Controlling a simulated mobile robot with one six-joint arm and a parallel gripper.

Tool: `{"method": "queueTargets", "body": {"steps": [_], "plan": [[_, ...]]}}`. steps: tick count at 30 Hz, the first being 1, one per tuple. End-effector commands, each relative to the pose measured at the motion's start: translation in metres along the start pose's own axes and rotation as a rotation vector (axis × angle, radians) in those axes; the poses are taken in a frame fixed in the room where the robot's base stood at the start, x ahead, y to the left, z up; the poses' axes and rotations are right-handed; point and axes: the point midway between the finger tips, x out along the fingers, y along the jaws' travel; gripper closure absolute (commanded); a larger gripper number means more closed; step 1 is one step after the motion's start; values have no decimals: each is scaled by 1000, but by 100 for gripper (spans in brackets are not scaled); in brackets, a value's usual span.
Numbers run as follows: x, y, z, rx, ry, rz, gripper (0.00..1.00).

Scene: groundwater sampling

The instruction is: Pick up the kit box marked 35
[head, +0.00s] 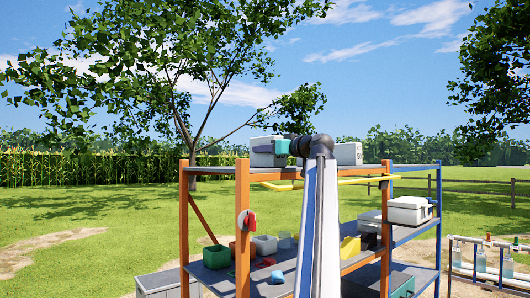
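Two white boxes stand on the top shelf of the rack. The left box (258,157) is partly covered by the end of my arm, and no number can be read on it. The right box (348,154) has small dark lettering on its right side, too small to read surely. I cannot tell which is marked 35. My gripper (264,148) is at the left box, beyond the dark wrist and a teal part. Its fingers are too small and overlapped to tell whether they are apart or touching the box.
The orange-and-blue rack (242,215) has a yellow bar (320,183) along its front. Its lower shelf holds a green bin (217,257), a white bin (265,245) and a yellow item (350,246). A white case (408,210) is at right. A bottle stand (485,262) is further right.

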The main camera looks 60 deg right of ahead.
Motion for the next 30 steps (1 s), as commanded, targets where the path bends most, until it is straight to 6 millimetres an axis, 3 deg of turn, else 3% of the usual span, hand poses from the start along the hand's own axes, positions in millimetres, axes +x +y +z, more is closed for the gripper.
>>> {"method": "queueTargets", "body": {"steps": [14, 19, 30], "plan": [[0, 1, -18, 0, 2, 1, 83], [-1, -2, -37, -1, 8, 6, 83], [-39, -7, -37, 0, 4, 2, 83]]}}
